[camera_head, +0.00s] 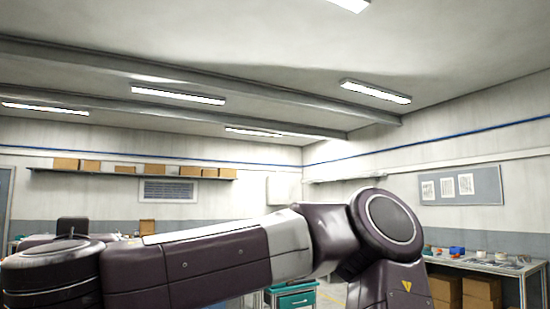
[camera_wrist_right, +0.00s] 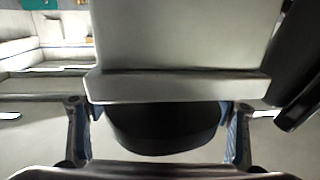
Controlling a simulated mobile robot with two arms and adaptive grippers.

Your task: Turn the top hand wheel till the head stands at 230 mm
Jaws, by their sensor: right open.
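In the right wrist view, my right gripper (camera_wrist_right: 160,118) is open, with one blue-padded finger at each side. A dark rounded part (camera_wrist_right: 165,135) shows between the fingers, with space at either side; it may be the hand wheel, but I cannot tell for sure. A large light grey block (camera_wrist_right: 185,45) with a flat lower edge fills the upper middle and hides the top of the dark part. I cannot tell whether the fingers touch anything. No scale or 230 mm mark can be read. The head view shows neither gripper and no hand wheel; my own arm crosses its lower part.
In the head view, a wall shelf (camera_head: 130,173) carries several cardboard boxes. A workbench (camera_head: 485,264) with small items and boxes beneath stands at the right. A dark bar (camera_wrist_right: 300,100) runs down the wrist view's right edge.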

